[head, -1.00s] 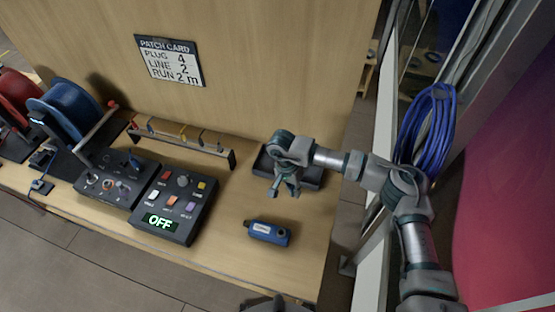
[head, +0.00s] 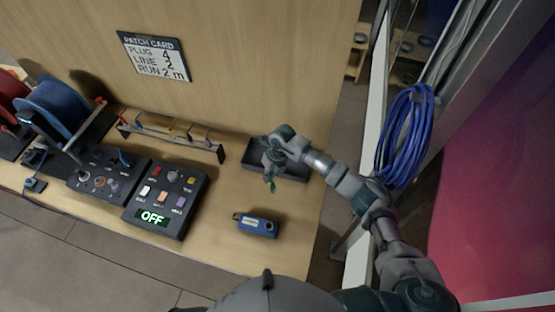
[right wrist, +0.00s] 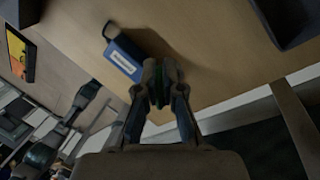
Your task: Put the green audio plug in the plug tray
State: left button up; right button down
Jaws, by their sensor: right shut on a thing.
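My right gripper (head: 271,184) is shut on the green audio plug (right wrist: 158,102), which shows as a narrow green strip between the fingers in the right wrist view. Most of the plug is hidden by the fingers. In the head view the gripper points down at the front left side of the plug tray (head: 294,178), a dark shallow tray at the back right of the bench. The arm covers part of the tray. I cannot tell the exact height of the plug above the bench. My left gripper is not in view.
A blue labelled box (head: 257,226) lies on the bench in front of the gripper. A control panel reading OFF (head: 165,205) and a rack with several hooks (head: 170,136) stand to the left. A blue cable coil (head: 405,135) hangs at right. Bare bench surrounds the blue box.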

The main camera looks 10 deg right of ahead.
jog(key=d+f+m+t+h+p, duration=0.1)
jog(key=d+f+m+t+p, duration=0.3)
jog(key=m, duration=1.3)
pick_arm(q)
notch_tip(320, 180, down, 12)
jog(key=b, duration=1.6)
pick_arm(e)
jog(key=shift+m+h, duration=0.3)
jog(key=shift+m, duration=0.1)
jog(key=w+d+f+b, duration=0.1)
jog(key=w+d+f, duration=0.1)
jog(key=w, duration=0.3)
jog(key=w+d+f, duration=0.2)
jog(key=w, duration=0.3)
jog(key=w+d+f+b, duration=0.1)
jog(key=w+d+f, duration=0.1)
jog(key=w, duration=0.3)
jog(key=shift+w+d+f+b, duration=0.1)
jog(key=shift+w+d+b, duration=0.2)
jog(key=shift+d, duration=0.05)
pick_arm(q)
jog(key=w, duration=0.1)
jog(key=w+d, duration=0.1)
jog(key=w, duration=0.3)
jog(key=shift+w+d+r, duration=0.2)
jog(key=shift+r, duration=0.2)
pick_arm(e)
jog(key=shift+a, duration=0.1)
